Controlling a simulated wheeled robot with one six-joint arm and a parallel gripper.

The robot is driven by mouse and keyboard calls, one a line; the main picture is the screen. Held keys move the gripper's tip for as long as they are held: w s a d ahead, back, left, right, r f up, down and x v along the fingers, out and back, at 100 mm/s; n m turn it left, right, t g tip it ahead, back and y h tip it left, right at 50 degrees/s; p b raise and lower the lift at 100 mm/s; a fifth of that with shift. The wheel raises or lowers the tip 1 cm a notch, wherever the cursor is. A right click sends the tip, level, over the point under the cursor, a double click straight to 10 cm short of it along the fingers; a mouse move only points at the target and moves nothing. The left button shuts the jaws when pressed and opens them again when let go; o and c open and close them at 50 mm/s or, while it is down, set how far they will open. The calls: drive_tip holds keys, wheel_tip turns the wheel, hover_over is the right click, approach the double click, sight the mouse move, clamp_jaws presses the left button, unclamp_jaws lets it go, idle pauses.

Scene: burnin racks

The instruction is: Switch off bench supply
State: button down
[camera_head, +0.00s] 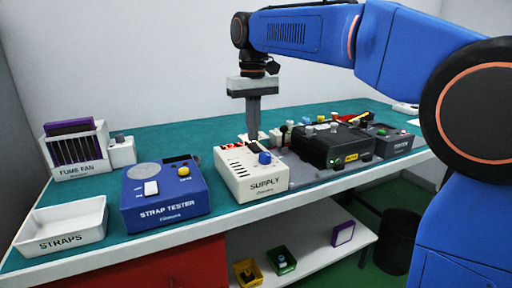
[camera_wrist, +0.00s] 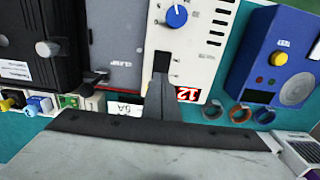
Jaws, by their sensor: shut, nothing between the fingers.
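The bench supply is a cream box (camera_head: 262,188) labelled SUPPLY, standing on the bench's front half, with a blue knob (camera_head: 265,158) and a red display on top. In the wrist view the supply (camera_wrist: 200,50) lies under my fingers, with its blue knob (camera_wrist: 176,16) and a lit red display reading 12 (camera_wrist: 188,93). My gripper (camera_head: 253,139) points down at the supply's rear edge, its fingers shut together and empty. In the wrist view the fingertips (camera_wrist: 161,62) overlap the supply's top face; a dark patch there may be its switch or the tips. Contact cannot be told.
A blue strap tester (camera_head: 165,198) stands left of the supply, a grey panel and black unit (camera_head: 330,148) right. A STRAPS tray (camera_head: 62,226) and a FUME FAN box (camera_head: 75,150) are far left.

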sight(253, 144)
drive_tip(key=shift+f, duration=0.7)
idle(0.5)
drive_tip(key=shift+r, duration=0.1)
wheel_tip(253, 144, up, 7)
idle(1.0)
drive_tip(key=s+d+f+m+t, duration=0.1)
drive_tip(key=s+d+f, duration=0.3)
drive_tip(key=s+d, duration=0.4)
drive_tip(key=s+d+f+m+t, duration=0.1)
drive_tip(key=s+d+f+t, duration=0.1)
drive_tip(key=s+d+f, duration=0.5)
drive_tip(key=s+d+f+m+t, duration=0.1)
drive_tip(key=s+d+f+m, duration=0.1)
drive_tip(key=s+d+f, duration=0.6)
drive_tip(key=s+f, duration=0.6)
drive_tip(key=f, duration=0.3)
drive_tip(key=shift+d+f+t, duration=0.15)
drive_tip(key=shift+f+t, duration=0.1)
drive_tip(key=shift+t, duration=0.15)
